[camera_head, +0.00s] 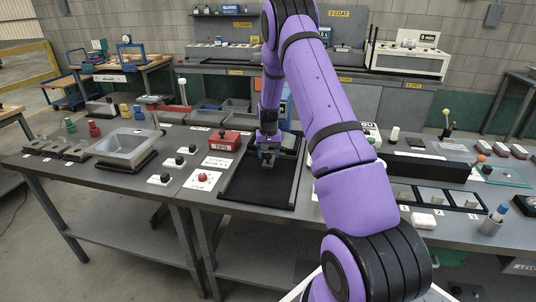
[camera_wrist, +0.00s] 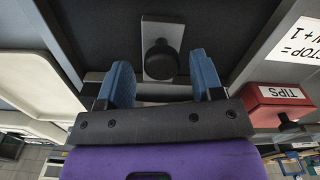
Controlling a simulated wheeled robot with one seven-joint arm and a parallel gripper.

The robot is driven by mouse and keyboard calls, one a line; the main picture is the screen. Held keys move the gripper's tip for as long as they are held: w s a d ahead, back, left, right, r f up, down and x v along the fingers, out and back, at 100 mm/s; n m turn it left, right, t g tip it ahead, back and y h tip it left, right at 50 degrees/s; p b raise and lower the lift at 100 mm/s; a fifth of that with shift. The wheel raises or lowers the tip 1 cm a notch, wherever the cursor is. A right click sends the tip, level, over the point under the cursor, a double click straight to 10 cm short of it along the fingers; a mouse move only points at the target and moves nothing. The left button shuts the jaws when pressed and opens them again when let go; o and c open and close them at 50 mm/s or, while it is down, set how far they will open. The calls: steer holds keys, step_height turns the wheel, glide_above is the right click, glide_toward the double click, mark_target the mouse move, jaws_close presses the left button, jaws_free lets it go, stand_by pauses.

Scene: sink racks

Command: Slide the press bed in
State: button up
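A black, flat, framed bed (camera_head: 257,190), which looks like the press bed, lies on the middle of the grey bench. My gripper (camera_head: 268,158) is low over its rear half. In the wrist view, my gripper (camera_wrist: 160,68) has its two blue fingers spread. A round black knob (camera_wrist: 160,60) on a light grey plate (camera_wrist: 160,28) shows between them, with gaps on both sides. The dark bed surface (camera_wrist: 105,25) surrounds the plate. The gripper hides the knob in the head view, and I cannot tell the fingertips' height against it.
A red box (camera_head: 223,140) labelled TIPS and a red knob (camera_head: 203,178) stand left of the bed. A grey basin (camera_head: 125,148) is farther left. Right of it are a dark block (camera_head: 425,168) and a rack of pale squares (camera_head: 440,198). The bed's front half is clear.

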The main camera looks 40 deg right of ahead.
steer(key=shift+r, duration=0.1)
step_height(320, 180, up, 11)
steer(key=shift+f, duration=0.2)
stand_by(0.4)
steer(key=shift+a+r, duration=0.1)
stand_by(0.4)
steer(key=s+a+r+n+t, duration=0.1)
steer(key=s+a+r+n, duration=0.1)
steer(key=s+a+r, duration=0.7)
steer(key=s+a+r+n+t, duration=0.15)
steer(key=s+a+r, duration=0.25)
steer(key=a+r, duration=0.65)
steer(key=s+a+r+n+t, duration=0.1)
steer(key=s+a+r, duration=0.1)
steer(key=s, duration=0.6)
steer(key=s+a+r+n, duration=0.1)
steer(key=s+a, duration=0.3)
steer(key=s, duration=0.5)
steer(key=s+a+r+n+t, duration=0.1)
steer(key=s+a+r+n, duration=0.1)
steer(key=s, duration=0.6)
step_height(320, 180, up, 2)
steer(key=shift+s+a+r+t, duration=0.1)
steer(key=shift+s+a+t, duration=0.1)
steer(key=shift+a+t, duration=0.2)
steer(key=shift+o, duration=0.3)
steer(key=shift+w, duration=0.1)
